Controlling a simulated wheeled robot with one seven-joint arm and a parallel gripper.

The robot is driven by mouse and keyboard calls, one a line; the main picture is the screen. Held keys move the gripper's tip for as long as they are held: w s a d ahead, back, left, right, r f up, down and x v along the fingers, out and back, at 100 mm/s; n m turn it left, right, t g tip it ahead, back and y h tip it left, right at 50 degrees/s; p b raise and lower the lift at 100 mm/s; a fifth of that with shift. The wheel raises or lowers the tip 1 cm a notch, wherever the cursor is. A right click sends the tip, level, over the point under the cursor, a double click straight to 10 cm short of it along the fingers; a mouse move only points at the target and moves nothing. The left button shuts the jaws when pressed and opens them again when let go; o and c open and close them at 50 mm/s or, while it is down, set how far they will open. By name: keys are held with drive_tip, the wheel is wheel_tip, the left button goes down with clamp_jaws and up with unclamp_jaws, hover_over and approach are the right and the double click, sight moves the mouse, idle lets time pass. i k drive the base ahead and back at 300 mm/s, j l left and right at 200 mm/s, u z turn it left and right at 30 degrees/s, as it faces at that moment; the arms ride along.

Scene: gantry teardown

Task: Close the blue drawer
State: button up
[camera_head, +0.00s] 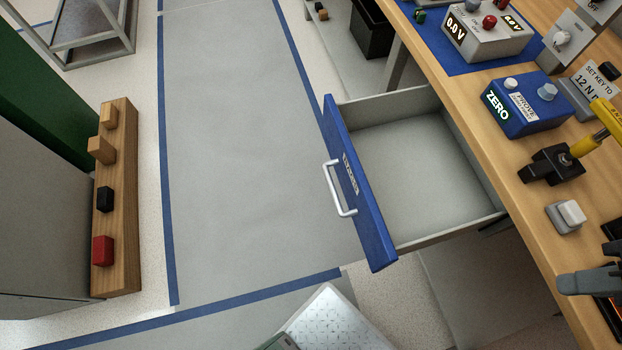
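The blue drawer (357,190) is pulled well out from under the wooden workbench. Its blue front carries a silver bar handle (338,190) and a small white label, too blurred to read. The grey inside of the drawer (420,165) shows and is empty. I cannot make out my gripper in this view, and nothing touches the handle.
The wooden bench top (470,110) holds a blue ZERO box (525,105), a white meter box (488,30) and a yellow-handled tool (600,125). A wooden rail with blocks (118,200) stands at left. Blue-taped grey floor (250,150) before the drawer is clear.

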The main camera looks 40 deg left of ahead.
sight(409, 180)
drive_tip(key=u, duration=1.35)
drive_tip(key=i+j+z, duration=0.1)
drive_tip(key=z, duration=0.35)
drive_tip(key=k+j, duration=0.05)
drive_tip(key=j, duration=0.05)
